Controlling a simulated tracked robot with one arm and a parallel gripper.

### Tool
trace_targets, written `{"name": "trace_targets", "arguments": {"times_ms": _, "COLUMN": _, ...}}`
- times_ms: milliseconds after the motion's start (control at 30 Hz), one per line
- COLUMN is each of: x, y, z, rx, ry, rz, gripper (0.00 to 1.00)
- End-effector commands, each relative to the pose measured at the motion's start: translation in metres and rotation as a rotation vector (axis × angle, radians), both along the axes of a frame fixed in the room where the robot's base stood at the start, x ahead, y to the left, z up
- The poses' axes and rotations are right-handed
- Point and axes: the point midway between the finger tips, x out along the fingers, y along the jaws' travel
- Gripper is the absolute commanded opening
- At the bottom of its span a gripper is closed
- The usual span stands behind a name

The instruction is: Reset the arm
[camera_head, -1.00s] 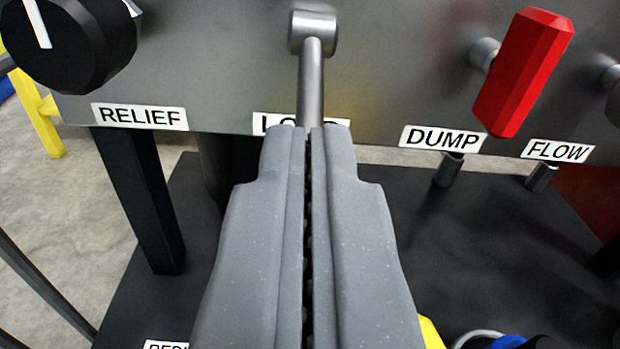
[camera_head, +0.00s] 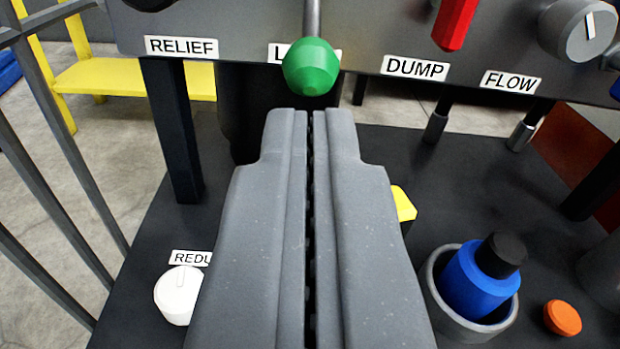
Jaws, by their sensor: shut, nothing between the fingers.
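My gripper (camera_head: 310,112) is shut and empty in the lower middle of the view, pointing at the panel. The green knob (camera_head: 310,67) of a lever hangs just beyond the fingertips, in front of a partly covered label. The knob looks apart from the fingers. The grey panel (camera_head: 365,30) crosses the top, with RELIEF (camera_head: 182,47), DUMP (camera_head: 415,68) and FLOW (camera_head: 511,81) labels. A red handle (camera_head: 455,22) hangs above DUMP. The rest of my arm is not in view.
A grey knob (camera_head: 580,30) sits at top right. On the dark base (camera_head: 385,150) stand a white knob (camera_head: 180,294), a blue part (camera_head: 474,287) in a grey cup (camera_head: 447,318) and an orange button (camera_head: 562,317). Grey bars (camera_head: 60,95) stand at left.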

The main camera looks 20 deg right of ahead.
Motion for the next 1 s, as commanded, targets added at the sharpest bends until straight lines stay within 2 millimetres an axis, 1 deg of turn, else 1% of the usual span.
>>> {"name": "trace_targets", "arguments": {"times_ms": 100, "x": -0.009, "y": 0.004, "z": 0.000, "rx": 0.000, "ry": -0.002, "rz": 0.001, "gripper": 0.00}}
{"name": "trace_targets", "arguments": {"times_ms": 200, "x": -0.010, "y": 0.004, "z": 0.001, "rx": -0.001, "ry": -0.004, "rz": 0.001, "gripper": 0.00}}
{"name": "trace_targets", "arguments": {"times_ms": 567, "x": -0.010, "y": 0.003, "z": 0.002, "rx": -0.001, "ry": -0.005, "rz": 0.001, "gripper": 0.00}}
{"name": "trace_targets", "arguments": {"times_ms": 667, "x": -0.007, "y": 0.004, "z": 0.007, "rx": 0.000, "ry": -0.006, "rz": 0.002, "gripper": 0.00}}
{"name": "trace_targets", "arguments": {"times_ms": 767, "x": 0.005, "y": 0.006, "z": 0.025, "rx": 0.003, "ry": -0.008, "rz": 0.006, "gripper": 0.00}}
{"name": "trace_targets", "arguments": {"times_ms": 833, "x": 0.018, "y": 0.008, "z": 0.045, "rx": 0.009, "ry": -0.005, "rz": 0.012, "gripper": 0.00}}
{"name": "trace_targets", "arguments": {"times_ms": 867, "x": 0.024, "y": 0.010, "z": 0.057, "rx": 0.011, "ry": -0.006, "rz": 0.015, "gripper": 0.00}}
{"name": "trace_targets", "arguments": {"times_ms": 900, "x": 0.031, "y": 0.012, "z": 0.073, "rx": 0.016, "ry": -0.002, "rz": 0.018, "gripper": 0.00}}
{"name": "trace_targets", "arguments": {"times_ms": 967, "x": 0.041, "y": 0.016, "z": 0.096, "rx": 0.023, "ry": 0.008, "rz": 0.025, "gripper": 0.00}}
{"name": "trace_targets", "arguments": {"times_ms": 1000, "x": 0.048, "y": 0.019, "z": 0.114, "rx": 0.027, "ry": 0.007, "rz": 0.030, "gripper": 0.00}}
